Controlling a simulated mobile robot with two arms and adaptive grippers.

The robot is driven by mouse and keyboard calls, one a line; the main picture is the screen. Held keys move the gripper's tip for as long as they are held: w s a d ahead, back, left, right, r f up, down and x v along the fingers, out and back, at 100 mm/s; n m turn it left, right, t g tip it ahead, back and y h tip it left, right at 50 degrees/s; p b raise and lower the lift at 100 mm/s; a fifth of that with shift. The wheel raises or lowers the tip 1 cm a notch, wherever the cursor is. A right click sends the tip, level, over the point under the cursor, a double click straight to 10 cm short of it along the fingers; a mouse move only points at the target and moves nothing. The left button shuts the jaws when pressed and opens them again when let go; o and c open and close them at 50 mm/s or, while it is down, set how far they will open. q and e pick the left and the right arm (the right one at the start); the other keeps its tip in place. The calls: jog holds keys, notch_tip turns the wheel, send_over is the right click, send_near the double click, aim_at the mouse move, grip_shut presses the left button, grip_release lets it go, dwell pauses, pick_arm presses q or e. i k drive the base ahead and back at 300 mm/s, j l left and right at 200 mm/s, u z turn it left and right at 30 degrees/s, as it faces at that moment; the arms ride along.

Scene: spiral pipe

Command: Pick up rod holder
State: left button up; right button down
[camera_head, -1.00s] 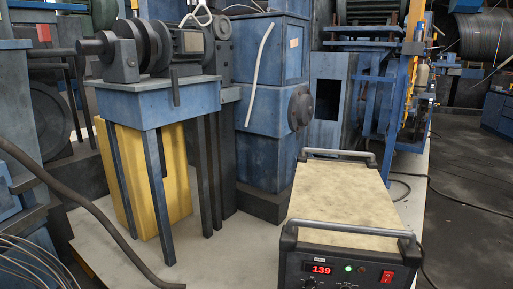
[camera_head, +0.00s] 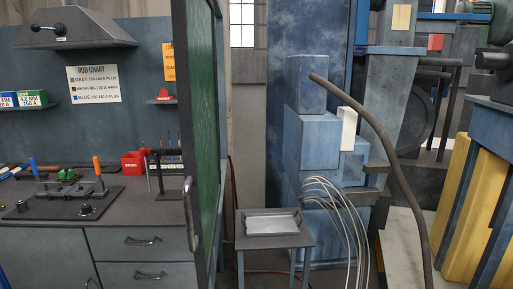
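Neither of my grippers is in view. A workbench (camera_head: 140,218) stands at the left, under a wall sign headed "ROD CHART" (camera_head: 94,84). On its right part is a dark stand with a horizontal bar (camera_head: 167,152), and several thin upright rods (camera_head: 172,139) show behind it. A red container (camera_head: 133,162) stands just left of the stand. I cannot tell for sure which of these is the rod holder. The stand is partly close to the green panel's edge and small in view.
A tall green panel (camera_head: 207,130) with a handle divides the bench from the area to its right. A small side table (camera_head: 271,241) carries a metal tray (camera_head: 271,222). White cables (camera_head: 337,213) and a thick bent pipe (camera_head: 389,150) stand right of it. Drawers (camera_head: 142,243) front the bench.

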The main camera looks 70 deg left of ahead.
aim_at(174, 150)
jog(key=u, duration=3)
